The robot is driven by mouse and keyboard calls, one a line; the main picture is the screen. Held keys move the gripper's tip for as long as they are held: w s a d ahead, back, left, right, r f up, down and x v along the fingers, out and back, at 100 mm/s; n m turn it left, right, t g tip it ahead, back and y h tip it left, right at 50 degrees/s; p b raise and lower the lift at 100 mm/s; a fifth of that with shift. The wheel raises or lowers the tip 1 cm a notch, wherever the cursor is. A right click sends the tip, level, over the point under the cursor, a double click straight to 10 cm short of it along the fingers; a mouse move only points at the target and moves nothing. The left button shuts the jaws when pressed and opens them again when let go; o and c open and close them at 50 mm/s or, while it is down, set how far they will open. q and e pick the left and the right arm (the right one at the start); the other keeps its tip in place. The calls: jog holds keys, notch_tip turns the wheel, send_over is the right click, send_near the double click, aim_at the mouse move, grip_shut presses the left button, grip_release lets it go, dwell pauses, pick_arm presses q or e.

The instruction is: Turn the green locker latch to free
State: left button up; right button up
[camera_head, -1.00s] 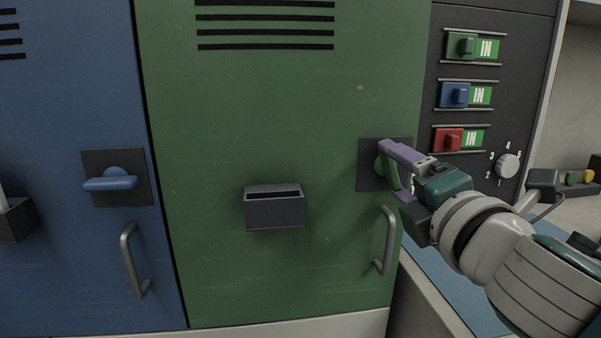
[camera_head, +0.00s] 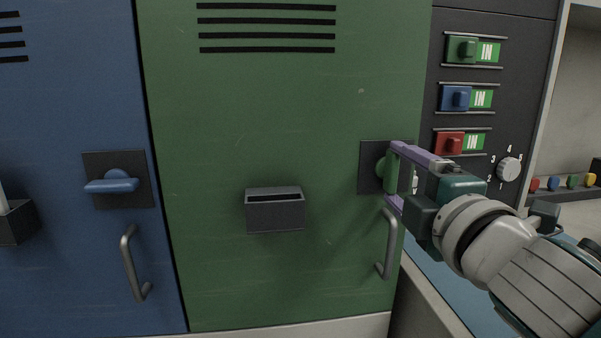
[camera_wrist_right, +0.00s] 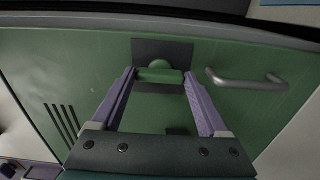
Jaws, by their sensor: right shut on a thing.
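The green locker latch (camera_head: 391,168) is a green bar handle on a dark square plate, on the right side of the green locker door (camera_head: 230,120). In the head view its bar stands upright. My right gripper (camera_head: 393,173) reaches in from the right, with one purple finger at the bar's top end and the other at its bottom end. In the right wrist view the latch bar (camera_wrist_right: 160,75) spans between the two fingers, which are shut on its ends. My left gripper is not in view.
A grey door handle (camera_head: 389,245) is just below the latch. A dark pocket (camera_head: 275,213) is on the door's middle. The blue locker (camera_head: 70,260) at left has a level blue latch (camera_head: 112,185). A dark panel with sliders and a dial (camera_head: 508,168) stands right.

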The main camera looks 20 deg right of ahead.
jog(key=o, duration=1.2)
jog(key=shift+o, duration=0.2)
jog(key=b+v, duration=0.1)
jog(key=v, duration=0.9)
jog(key=shift+d, duration=0.1)
